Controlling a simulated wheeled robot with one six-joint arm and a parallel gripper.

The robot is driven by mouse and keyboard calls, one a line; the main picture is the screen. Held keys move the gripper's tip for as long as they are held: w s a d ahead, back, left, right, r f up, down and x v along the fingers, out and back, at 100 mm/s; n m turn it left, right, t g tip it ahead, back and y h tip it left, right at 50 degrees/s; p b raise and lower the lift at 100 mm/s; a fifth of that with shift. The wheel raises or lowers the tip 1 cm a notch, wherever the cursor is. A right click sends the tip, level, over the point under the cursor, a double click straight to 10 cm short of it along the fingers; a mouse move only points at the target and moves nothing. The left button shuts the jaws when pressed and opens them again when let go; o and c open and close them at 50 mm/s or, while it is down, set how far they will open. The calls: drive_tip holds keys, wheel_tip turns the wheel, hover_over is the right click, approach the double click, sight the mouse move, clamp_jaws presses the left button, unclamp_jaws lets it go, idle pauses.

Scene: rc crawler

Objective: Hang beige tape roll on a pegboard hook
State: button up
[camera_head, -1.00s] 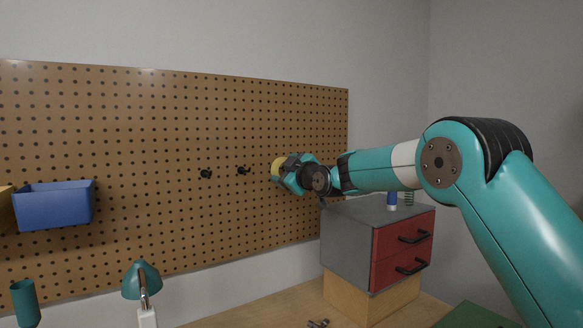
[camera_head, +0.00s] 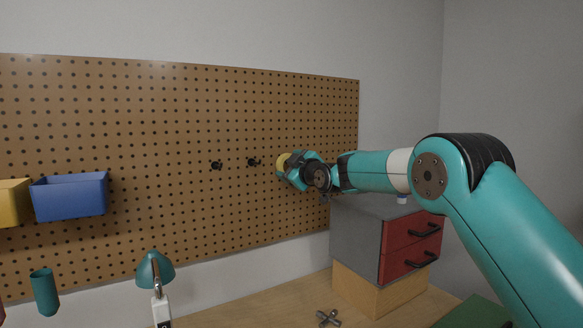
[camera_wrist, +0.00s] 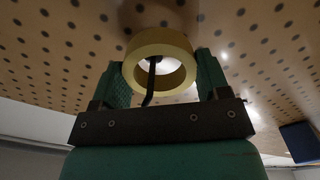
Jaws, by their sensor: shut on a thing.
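The beige tape roll (camera_wrist: 160,48) is a pale yellow ring between the two green fingers of my gripper (camera_wrist: 160,75) in the wrist view. My gripper is shut on it, with the pegboard (camera_wrist: 60,45) close beyond. A black bent hook (camera_wrist: 151,82) shows within the roll's opening and hangs below its rim; I cannot tell whether the roll rests on it. In the head view the roll (camera_head: 283,163) is at my gripper's tip, close to the board and right of two black hooks, one at left (camera_head: 217,165) and one nearer (camera_head: 254,162).
A blue bin (camera_head: 70,197) and a yellow bin (camera_head: 12,203) are on the board at left. A teal lamp (camera_head: 155,269) and a teal cup (camera_head: 44,291) stand below. A grey cabinet with red drawers (camera_head: 410,245) stands under my arm. A metal cross-shaped piece (camera_head: 328,318) lies on the bench.

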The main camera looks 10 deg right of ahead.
drive_tip(key=shift+f, duration=0.2)
drive_tip(key=o, duration=1)
drive_tip(key=shift+r, duration=0.1)
drive_tip(key=shift+s, duration=0.1)
drive_tip(key=b+v, duration=0.8)
drive_tip(key=b, duration=0.1)
